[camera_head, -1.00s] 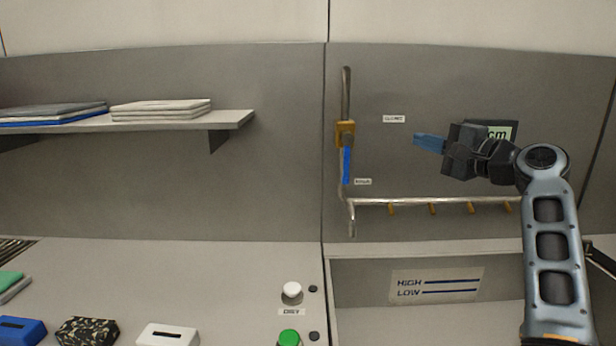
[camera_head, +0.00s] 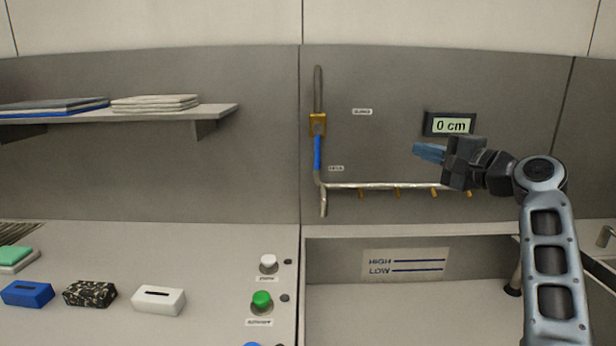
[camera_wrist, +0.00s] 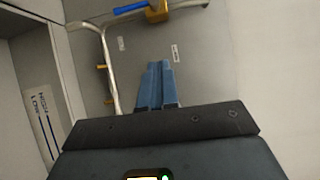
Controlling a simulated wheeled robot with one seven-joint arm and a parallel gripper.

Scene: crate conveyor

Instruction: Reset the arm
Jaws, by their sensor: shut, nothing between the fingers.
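My gripper (camera_head: 430,152) is raised at the right in the head view, in front of the grey back panel. Its blue fingers point left and are shut with nothing between them. In the wrist view the fingers (camera_wrist: 157,84) lie close together. A display reading "0 cm" (camera_head: 449,125) is on the panel just above my gripper. The metal pipe (camera_head: 375,186) with its blue-handled valve (camera_head: 317,140) is to the left of the fingers. My gripper hides part of the pipe's right end. The wrist view also shows the pipe (camera_wrist: 110,62).
A shelf (camera_head: 210,115) with folded cloths is at the upper left. The counter holds a blue box (camera_head: 27,294), a patterned box (camera_head: 90,294), a white box (camera_head: 158,300), a white button (camera_head: 268,263) and a green button (camera_head: 262,300). A HIGH/LOW sign (camera_head: 403,265) is under the pipe.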

